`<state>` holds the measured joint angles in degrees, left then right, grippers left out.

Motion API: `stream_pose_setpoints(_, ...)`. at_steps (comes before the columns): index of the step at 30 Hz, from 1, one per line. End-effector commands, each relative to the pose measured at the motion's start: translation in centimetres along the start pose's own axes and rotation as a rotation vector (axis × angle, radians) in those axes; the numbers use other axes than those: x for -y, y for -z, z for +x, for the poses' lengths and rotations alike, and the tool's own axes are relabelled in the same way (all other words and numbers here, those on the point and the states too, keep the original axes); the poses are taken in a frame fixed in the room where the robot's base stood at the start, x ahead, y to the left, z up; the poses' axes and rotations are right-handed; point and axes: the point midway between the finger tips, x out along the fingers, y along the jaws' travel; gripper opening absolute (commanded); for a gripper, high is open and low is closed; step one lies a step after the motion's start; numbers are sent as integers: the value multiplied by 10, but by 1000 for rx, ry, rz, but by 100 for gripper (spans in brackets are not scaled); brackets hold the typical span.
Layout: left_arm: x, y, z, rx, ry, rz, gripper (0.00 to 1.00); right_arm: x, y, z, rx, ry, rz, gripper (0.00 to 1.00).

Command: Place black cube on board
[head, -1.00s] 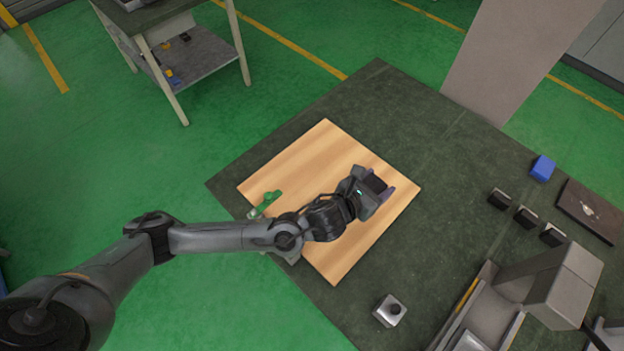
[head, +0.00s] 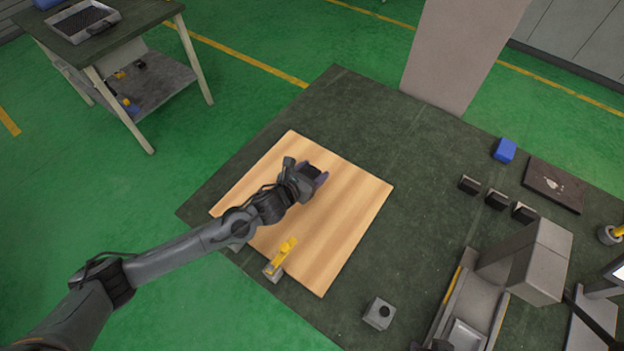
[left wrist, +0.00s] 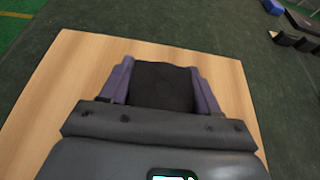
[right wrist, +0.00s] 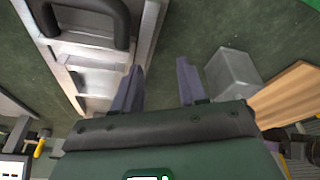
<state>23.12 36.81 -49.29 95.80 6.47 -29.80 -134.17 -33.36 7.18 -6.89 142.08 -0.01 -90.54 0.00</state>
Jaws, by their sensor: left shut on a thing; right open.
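The board (head: 345,220) is a square of light wood lying on the dark green tabletop. My left gripper (head: 318,178) is over the board, inside its upper right edge. It is shut on the black cube (head: 312,171). In the left wrist view the black cube (left wrist: 163,87) sits between the two purple fingers, with the board (left wrist: 85,65) around and below it. I cannot tell whether the cube touches the board. My right gripper (right wrist: 160,76) is open and empty in the right wrist view.
A yellow-handled clamp (head: 284,256) stands at the board's lower left edge. Black blocks (head: 497,199), a blue block (head: 505,150) and a dark plate (head: 553,186) are at right. A grey machine (head: 535,262) stands lower right.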

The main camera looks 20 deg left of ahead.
Motion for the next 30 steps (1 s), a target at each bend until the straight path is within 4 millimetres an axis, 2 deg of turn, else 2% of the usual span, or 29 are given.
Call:
stream_pose_setpoints(4,-1,4,2,2,0,-2,11,0,0,1,-2,0,0,42)
stream_pose_setpoints(13,-1,35,15,2,-1,-2,11,1,-1,6,-3,3,4,42)
stream_pose_setpoints(26,-1,39,17,3,0,0,11,2,-1,8,-4,6,8,42)
stream_pose_setpoints(27,-1,40,17,0,0,1,66,2,-1,8,-4,6,8,42)
stream_pose_setpoints(30,0,40,16,-1,0,0,81,2,-1,7,-4,6,8,42)
